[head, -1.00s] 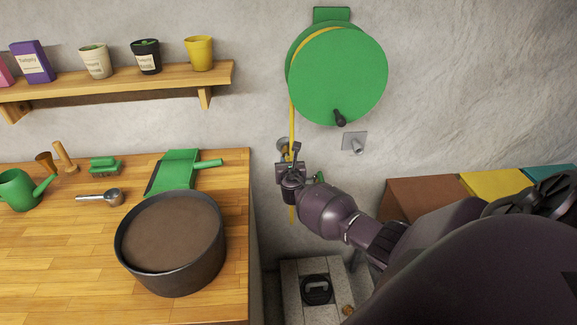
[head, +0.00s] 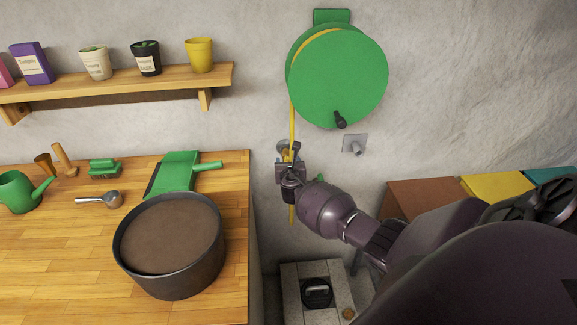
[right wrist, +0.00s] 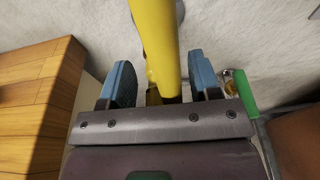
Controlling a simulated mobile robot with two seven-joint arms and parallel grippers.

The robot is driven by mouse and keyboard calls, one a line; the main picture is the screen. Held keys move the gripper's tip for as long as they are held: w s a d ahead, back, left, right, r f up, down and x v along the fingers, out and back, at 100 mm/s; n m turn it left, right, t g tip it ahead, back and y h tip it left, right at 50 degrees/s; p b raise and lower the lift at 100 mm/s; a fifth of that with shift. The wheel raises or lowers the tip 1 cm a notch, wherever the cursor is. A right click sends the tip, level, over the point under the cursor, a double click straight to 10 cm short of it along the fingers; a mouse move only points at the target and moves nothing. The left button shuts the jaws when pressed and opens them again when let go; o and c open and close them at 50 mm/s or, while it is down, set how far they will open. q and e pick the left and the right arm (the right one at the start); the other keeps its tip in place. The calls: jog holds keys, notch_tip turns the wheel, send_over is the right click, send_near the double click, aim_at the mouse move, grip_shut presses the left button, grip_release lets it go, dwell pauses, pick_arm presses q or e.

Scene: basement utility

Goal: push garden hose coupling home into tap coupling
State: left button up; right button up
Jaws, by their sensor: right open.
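The yellow hose (head: 292,115) hangs from the green reel and passes behind my right gripper (head: 288,168); a short length shows below it. In the right wrist view the hose (right wrist: 154,40) runs down between the two blue-padded fingers of my right gripper (right wrist: 160,82), which stand open with a gap on each side. A small brass-coloured part (right wrist: 154,94) shows at the hose's lower end, partly hidden by the gripper body. I cannot tell how the couplings sit. My left gripper is out of view.
The green reel (head: 338,78) is on the wall above, with a wall fitting (head: 355,145) below it. A wooden bench (head: 60,270) with a dark round pot (head: 172,270) stands at left. Coloured boxes (head: 425,199) are at right. A green part (right wrist: 244,92) is beside the right finger.

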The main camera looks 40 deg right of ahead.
jog(key=shift+s+a, duration=0.15)
jog(key=shift+s, duration=0.05)
jog(key=p+v, duration=0.2)
jog(key=v, duration=0.8)
jog(key=shift+r+p, duration=0.15)
jog(key=shift+p, duration=0.2)
jog(key=shift+s+a, duration=0.1)
